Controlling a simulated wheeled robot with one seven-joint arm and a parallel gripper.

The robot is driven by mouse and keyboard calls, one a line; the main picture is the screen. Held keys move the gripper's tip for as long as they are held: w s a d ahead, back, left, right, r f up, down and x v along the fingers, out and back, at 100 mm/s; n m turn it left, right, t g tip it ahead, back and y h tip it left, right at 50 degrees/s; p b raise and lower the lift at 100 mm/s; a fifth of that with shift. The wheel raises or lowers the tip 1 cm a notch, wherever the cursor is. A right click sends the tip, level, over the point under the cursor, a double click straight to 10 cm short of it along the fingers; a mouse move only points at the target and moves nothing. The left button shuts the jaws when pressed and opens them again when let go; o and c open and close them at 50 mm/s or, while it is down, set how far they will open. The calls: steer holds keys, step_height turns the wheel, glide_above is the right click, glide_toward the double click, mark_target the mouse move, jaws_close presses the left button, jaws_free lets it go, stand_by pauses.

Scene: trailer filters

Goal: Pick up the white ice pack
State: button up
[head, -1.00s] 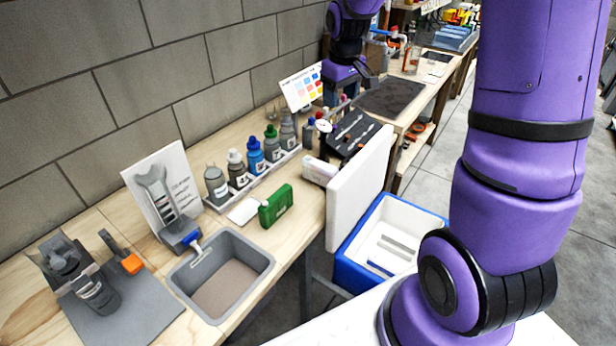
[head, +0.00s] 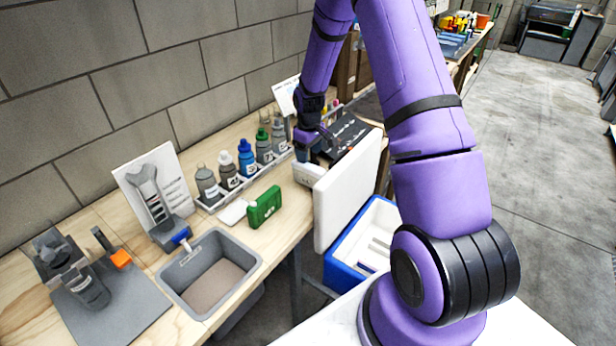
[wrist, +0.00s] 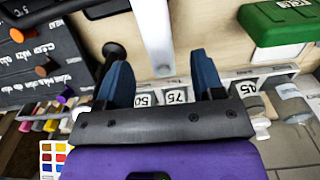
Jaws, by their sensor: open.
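In the wrist view a white upright piece (wrist: 154,38), likely the same block, reaches down to the gap between my fingertips. My gripper (head: 314,148) is just above and behind the block in the head view. In the wrist view my gripper (wrist: 163,75) has its two blue fingers wide apart with nothing clamped. I cannot tell whether they touch the block.
A green box (head: 264,207), a row of bottles (head: 247,160) and a grey bin (head: 209,272) lie to the left. A blue cooler (head: 345,272) stands in front with its white lid (head: 346,190) raised.

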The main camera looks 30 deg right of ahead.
mark_target(309, 166)
steer(key=shift+w+d+f, duration=0.1)
steer(key=shift+f, duration=1.6)
steer(key=shift+w+d+f, duration=0.1)
steer(key=shift+f, duration=1.6)
jaws_close()
steer(key=shift+a+r, duration=0.1)
